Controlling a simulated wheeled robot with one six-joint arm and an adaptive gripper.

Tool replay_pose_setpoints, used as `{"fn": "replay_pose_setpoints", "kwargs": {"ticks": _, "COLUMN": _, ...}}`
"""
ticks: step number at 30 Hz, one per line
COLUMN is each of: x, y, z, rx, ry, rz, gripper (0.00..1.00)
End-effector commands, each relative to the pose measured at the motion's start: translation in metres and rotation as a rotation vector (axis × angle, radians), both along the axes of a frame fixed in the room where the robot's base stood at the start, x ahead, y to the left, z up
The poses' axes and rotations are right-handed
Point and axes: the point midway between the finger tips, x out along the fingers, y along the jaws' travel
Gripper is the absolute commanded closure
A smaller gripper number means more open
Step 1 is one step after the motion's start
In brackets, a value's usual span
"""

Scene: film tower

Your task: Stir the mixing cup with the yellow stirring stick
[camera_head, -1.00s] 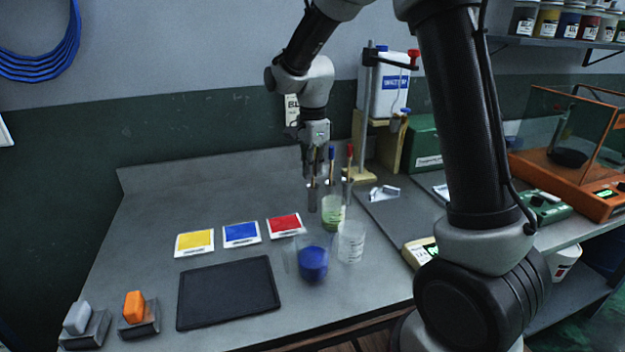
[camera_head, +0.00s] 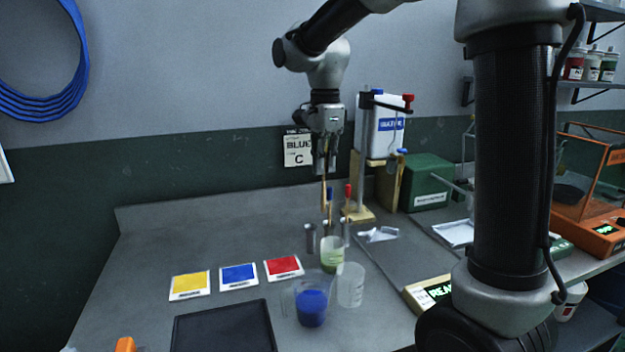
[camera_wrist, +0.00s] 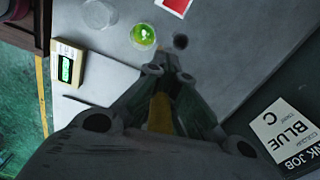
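My gripper (camera_head: 325,170) is shut on the yellow stirring stick (camera_head: 323,193), which hangs upright below the fingers, above the bench. In the wrist view the yellow stick (camera_wrist: 160,112) shows between the fingers. A clear cup with green liquid (camera_head: 332,256) stands below and slightly right of my gripper; it also shows in the wrist view (camera_wrist: 143,35). A cup with blue contents (camera_head: 311,308) and an empty-looking clear cup (camera_head: 350,286) stand nearer the front. I cannot tell by label which is the mixing cup. The stick is apart from all cups.
Yellow (camera_head: 190,285), blue (camera_head: 239,276) and red (camera_head: 283,267) cards lie left. A water container (camera_head: 386,130) stands behind right. The back-left bench is clear.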

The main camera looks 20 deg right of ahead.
Motion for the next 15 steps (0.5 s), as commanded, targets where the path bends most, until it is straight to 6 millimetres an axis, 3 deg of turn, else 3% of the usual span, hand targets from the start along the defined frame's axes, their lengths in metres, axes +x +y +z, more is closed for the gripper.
{"fn": "replay_pose_setpoints", "kwargs": {"ticks": 3, "x": -0.029, "y": -0.009, "z": 0.000, "rx": 0.000, "ry": 0.002, "rz": 0.002, "gripper": 1.00}}
{"fn": "replay_pose_setpoints", "kwargs": {"ticks": 5, "x": -0.036, "y": -0.011, "z": -0.004, "rx": -0.001, "ry": 0.004, "rz": 0.003, "gripper": 1.00}}
{"fn": "replay_pose_setpoints", "kwargs": {"ticks": 15, "x": -0.040, "y": -0.012, "z": -0.028, "rx": -0.001, "ry": 0.005, "rz": 0.006, "gripper": 1.00}}
